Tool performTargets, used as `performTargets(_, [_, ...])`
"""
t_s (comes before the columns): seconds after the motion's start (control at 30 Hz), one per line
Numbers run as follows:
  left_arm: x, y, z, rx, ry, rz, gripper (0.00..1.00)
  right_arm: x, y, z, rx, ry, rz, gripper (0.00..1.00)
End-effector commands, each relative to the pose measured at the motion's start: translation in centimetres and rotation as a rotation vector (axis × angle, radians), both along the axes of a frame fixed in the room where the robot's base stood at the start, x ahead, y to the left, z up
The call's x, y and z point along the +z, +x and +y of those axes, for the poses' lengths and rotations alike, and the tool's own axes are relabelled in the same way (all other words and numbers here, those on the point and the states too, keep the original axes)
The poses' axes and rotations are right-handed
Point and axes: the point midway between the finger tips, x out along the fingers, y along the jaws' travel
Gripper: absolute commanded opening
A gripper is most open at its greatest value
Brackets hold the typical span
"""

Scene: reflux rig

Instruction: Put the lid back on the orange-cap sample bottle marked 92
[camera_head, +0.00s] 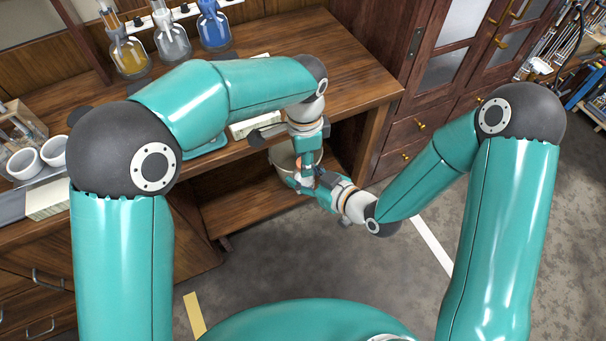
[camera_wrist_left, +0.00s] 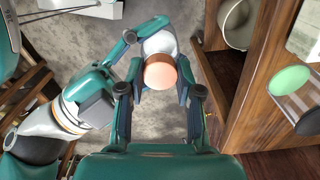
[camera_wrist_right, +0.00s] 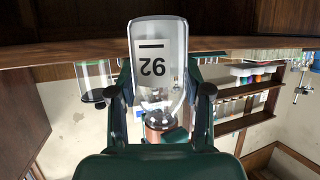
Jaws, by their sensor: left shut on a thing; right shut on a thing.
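The clear sample bottle (camera_wrist_right: 160,45) has a white label reading 92, upside down in the right wrist view. My right gripper (camera_wrist_right: 160,88) is shut on its body, off the table. The orange cap (camera_wrist_left: 160,72) is between the fingers of my left gripper (camera_wrist_left: 160,88), which is shut on it. In the left wrist view the cap is in line with the bottle (camera_wrist_left: 160,43). In the right wrist view the cap (camera_wrist_right: 158,132) is at the neck end; whether it is seated cannot be told. In the head view both grippers meet beside the bench, largely hiding the bottle.
The wooden bench (camera_head: 345,85) is close to the grippers, with an open shelf space and a pale round container (camera_head: 283,155) below. Flasks with yellow, clear and blue contents (camera_head: 213,25) stand at the back. Two white cups (camera_head: 24,163) are at left. Floor in front is clear.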

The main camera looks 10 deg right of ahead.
Motion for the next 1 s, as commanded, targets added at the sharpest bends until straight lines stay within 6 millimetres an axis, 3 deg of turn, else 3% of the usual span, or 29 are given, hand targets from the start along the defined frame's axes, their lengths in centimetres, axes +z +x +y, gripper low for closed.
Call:
performTargets(0.03, [0.0, 0.0, 0.1, 0.001, 0.002, 0.000, 0.00, 0.0, 0.0, -0.1, -0.003, 0.000, -0.001, 0.00])
performTargets(0.07, [0.0, 0.0, 0.1, 0.001, 0.002, 0.000, 0.39, 0.0, 0.0, -0.1, -0.003, 0.000, -0.001, 0.00])
performTargets(0.2, [0.0, 0.0, 0.1, 0.002, 0.002, -0.001, 0.63, 0.0, 0.0, -0.1, -0.002, 0.001, -0.001, 0.00])
performTargets(0.67, [0.9, 0.1, 0.0, 0.004, -0.002, -0.003, 0.64, 0.0, 0.0, 0.0, 0.000, 0.001, -0.001, 0.00])
performTargets(1.0, [7.0, 0.2, -0.1, 0.003, -0.003, -0.005, 0.64, 0.0, 0.0, 0.0, 0.000, 0.001, -0.001, 0.00])
